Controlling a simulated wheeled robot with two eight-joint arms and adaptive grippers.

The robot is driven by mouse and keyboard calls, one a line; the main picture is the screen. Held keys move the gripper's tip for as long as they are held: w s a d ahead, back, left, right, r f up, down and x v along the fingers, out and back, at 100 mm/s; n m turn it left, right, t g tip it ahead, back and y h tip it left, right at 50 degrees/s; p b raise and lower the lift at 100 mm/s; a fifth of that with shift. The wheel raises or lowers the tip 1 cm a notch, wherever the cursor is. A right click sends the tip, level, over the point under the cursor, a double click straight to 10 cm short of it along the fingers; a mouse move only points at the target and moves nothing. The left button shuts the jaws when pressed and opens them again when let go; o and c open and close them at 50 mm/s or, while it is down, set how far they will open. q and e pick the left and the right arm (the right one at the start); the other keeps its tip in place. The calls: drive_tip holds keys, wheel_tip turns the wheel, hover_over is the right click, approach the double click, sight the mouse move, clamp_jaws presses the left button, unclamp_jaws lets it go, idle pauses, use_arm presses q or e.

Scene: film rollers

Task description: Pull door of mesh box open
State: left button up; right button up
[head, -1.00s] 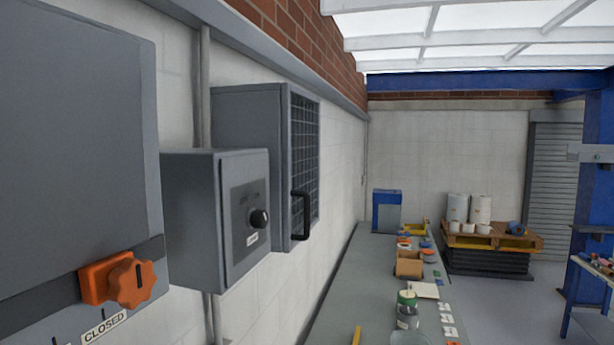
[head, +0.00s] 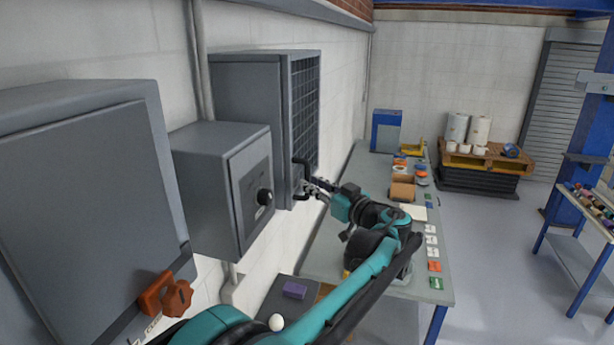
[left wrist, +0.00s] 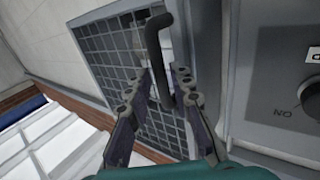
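The mesh box (head: 250,107) is a grey wall cabinet, and its mesh door (head: 305,108) looks closed. A black bar handle (head: 301,172) stands on the door near its lower edge. My left gripper (head: 308,187) is at this handle. In the left wrist view the handle (left wrist: 157,45) runs down between the open fingers of my left gripper (left wrist: 160,90), in front of the mesh door (left wrist: 120,50). A gap shows on both sides of the handle. The lower end of the handle is partly hidden between the fingers. My right gripper is not in view.
A smaller grey box with a black knob (head: 265,197) is on the wall just left of the mesh box. A larger cabinet with an orange knob (head: 165,296) is nearer. A workbench (head: 330,235) with small items stands below, right of the wall.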

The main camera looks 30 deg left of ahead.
use_arm(q)
drive_tip(key=shift+x, duration=1.4)
clamp_jaws()
drive_tip(key=shift+d, duration=0.1)
